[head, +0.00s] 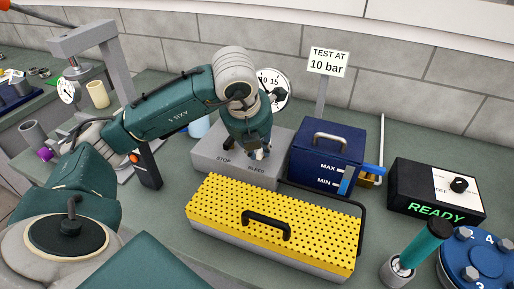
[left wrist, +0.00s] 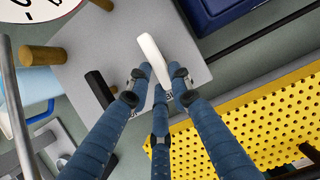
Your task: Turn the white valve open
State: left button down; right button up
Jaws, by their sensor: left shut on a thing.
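The white valve (left wrist: 152,50) shows in the left wrist view as a pale lever above a grey block. My left gripper (left wrist: 157,82) has its blue fingers closed around this lever. A black lever (left wrist: 98,88) stands beside it, outside the grip. In the head view my left gripper (head: 258,151) reaches down onto the grey block (head: 212,160), which is marked STOP and BLEED. The gripper hides most of the white valve there. My right gripper is not in view.
A yellow perforated cover (head: 310,222) lies in front of the block. A blue tank (head: 335,142) marked MAX and MIN stands to its right, with a black READY box (head: 415,190) beyond. A round gauge (head: 275,88) is behind my wrist. A teal-handled post (head: 425,246) stands front right.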

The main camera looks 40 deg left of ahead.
pick_arm(q)
jog(key=shift+w+r, duration=0.1)
dwell(0.4)
jog(key=c, duration=1.5)
grip_release()
jog(key=shift+c, duration=0.2)
jog(key=v, duration=1.2)
jog(key=shift+d, duration=0.1)
